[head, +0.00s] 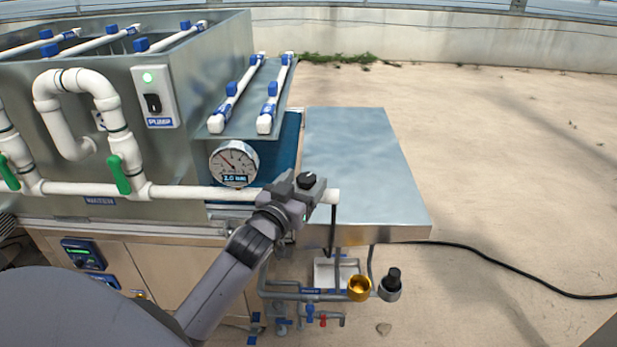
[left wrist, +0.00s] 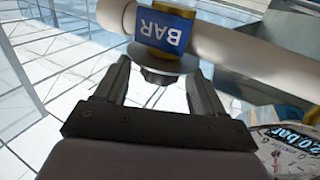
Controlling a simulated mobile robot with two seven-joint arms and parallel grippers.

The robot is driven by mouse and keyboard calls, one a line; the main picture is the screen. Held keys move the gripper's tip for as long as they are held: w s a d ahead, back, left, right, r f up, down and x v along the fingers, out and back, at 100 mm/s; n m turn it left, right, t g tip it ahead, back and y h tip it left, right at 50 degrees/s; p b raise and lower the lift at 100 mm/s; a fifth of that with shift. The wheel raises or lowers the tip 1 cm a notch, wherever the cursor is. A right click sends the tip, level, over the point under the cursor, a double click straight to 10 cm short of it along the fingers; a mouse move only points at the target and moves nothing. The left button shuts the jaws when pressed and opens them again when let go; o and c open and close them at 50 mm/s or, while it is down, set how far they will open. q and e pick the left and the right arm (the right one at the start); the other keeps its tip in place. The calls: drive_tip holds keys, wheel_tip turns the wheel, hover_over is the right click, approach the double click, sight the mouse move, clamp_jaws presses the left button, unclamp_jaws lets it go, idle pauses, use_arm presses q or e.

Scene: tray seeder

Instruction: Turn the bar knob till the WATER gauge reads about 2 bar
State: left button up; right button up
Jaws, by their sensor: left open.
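The WATER gauge (head: 233,164) is a round white dial with a blue digital panel that reads 2.0 bar. It shows partly and upside down at the lower right of the left wrist view (left wrist: 292,150). The dark round bar knob (left wrist: 157,67) sits at the blue BAR label on the white pipe. In the head view, the black top of the knob (head: 308,180) shows at the gripper. My left gripper (head: 298,186) is open, with one finger on each side of the knob; gaps show in the left wrist view (left wrist: 160,75). My right gripper is out of view.
A bare metal table (head: 365,165) stands right of the gripper. The white pipe (head: 185,192) runs left past green-handled valves (head: 118,175). The PUMP switch box (head: 154,97) is on the tank. Brass and black fittings (head: 359,288) sit low in front.

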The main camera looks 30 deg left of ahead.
sight(302, 184)
use_arm(q)
drive_tip(key=shift+s+d, duration=0.2)
drive_tip(key=shift+s, duration=1.35)
